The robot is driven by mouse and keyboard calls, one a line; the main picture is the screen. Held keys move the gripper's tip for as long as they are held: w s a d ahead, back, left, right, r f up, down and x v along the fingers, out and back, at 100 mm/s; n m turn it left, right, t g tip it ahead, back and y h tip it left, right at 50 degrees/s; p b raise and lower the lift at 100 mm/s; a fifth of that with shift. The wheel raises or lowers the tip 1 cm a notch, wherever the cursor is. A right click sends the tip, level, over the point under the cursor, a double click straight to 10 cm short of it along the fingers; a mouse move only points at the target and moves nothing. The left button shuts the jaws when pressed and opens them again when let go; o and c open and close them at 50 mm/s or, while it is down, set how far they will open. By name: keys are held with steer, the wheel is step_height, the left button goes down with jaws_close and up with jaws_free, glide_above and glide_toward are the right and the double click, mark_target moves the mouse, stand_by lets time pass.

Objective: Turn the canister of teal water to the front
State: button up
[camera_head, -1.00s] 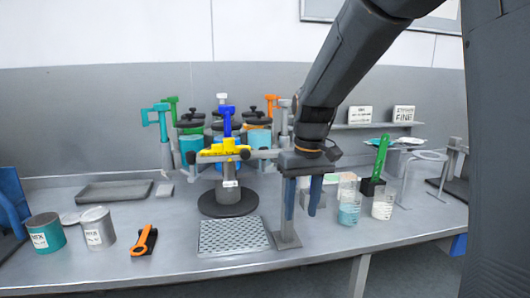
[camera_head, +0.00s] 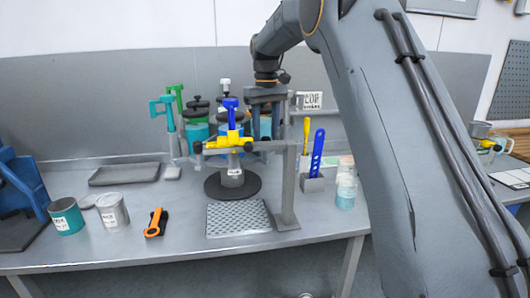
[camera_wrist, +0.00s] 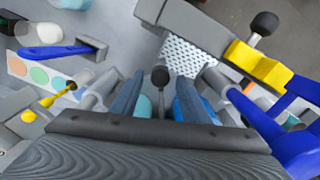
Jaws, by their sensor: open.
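A cluster of canisters with dark lids stands behind the yellow clamp (camera_head: 229,143) in the head view. A teal canister (camera_head: 196,133) is at its left. Blue-tinted liquid also shows at the right, partly hidden by my gripper; I cannot tell its exact shade. My gripper (camera_head: 264,122) is above the right side of the cluster, pointing down. In the wrist view my gripper (camera_wrist: 160,98) has its two fingers apart, with a black knob (camera_wrist: 160,75) on a rod showing between them. Bits of teal and blue show beside the fingers. I see nothing held.
A grey post (camera_head: 289,185) rises just right of the cluster. A perforated plate (camera_head: 237,218) lies in front. Teal tin (camera_head: 66,216), grey tin (camera_head: 112,211) and orange tool (camera_head: 156,223) stand or lie left. A blue-handled tool (camera_head: 317,152) stands right.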

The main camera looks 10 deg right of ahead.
mark_target(266, 153)
steer(key=shift+f+p, duration=1.4)
steer(key=shift+f, duration=2.45)
jaws_close()
